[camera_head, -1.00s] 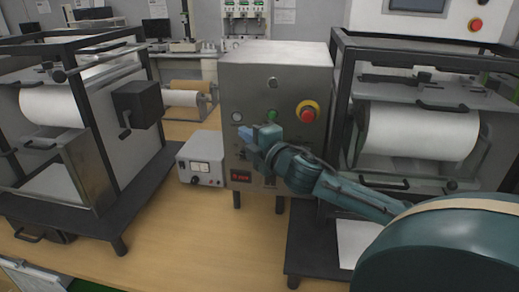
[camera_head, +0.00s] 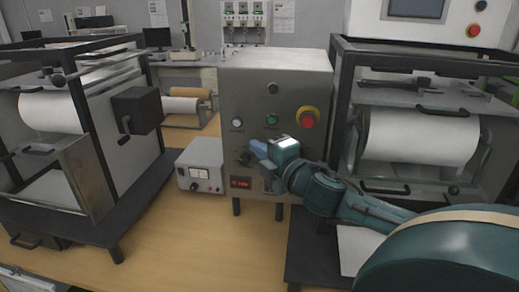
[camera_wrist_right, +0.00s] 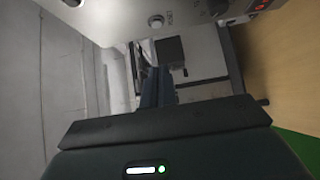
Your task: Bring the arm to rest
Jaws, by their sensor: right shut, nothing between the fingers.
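My right arm reaches in from the lower right in the head view. Its gripper (camera_head: 257,148) is shut and empty, in front of the lower middle of the grey control box (camera_head: 290,75). The shut blue fingers (camera_wrist_right: 157,88) also show in the right wrist view. They point left in the head view, near the dark knob; whether they touch the panel I cannot tell. The panel carries a red stop button (camera_head: 308,122) on a yellow ring, a green button (camera_head: 271,119), a white button (camera_head: 237,123) and a red display (camera_head: 240,183). My left gripper is not in view.
A small grey power unit (camera_head: 199,172) stands left of the control box. Framed roller machines stand at the left (camera_head: 50,110) and right (camera_head: 420,137), the right one close to my arm. The wooden table (camera_head: 190,245) is clear in front.

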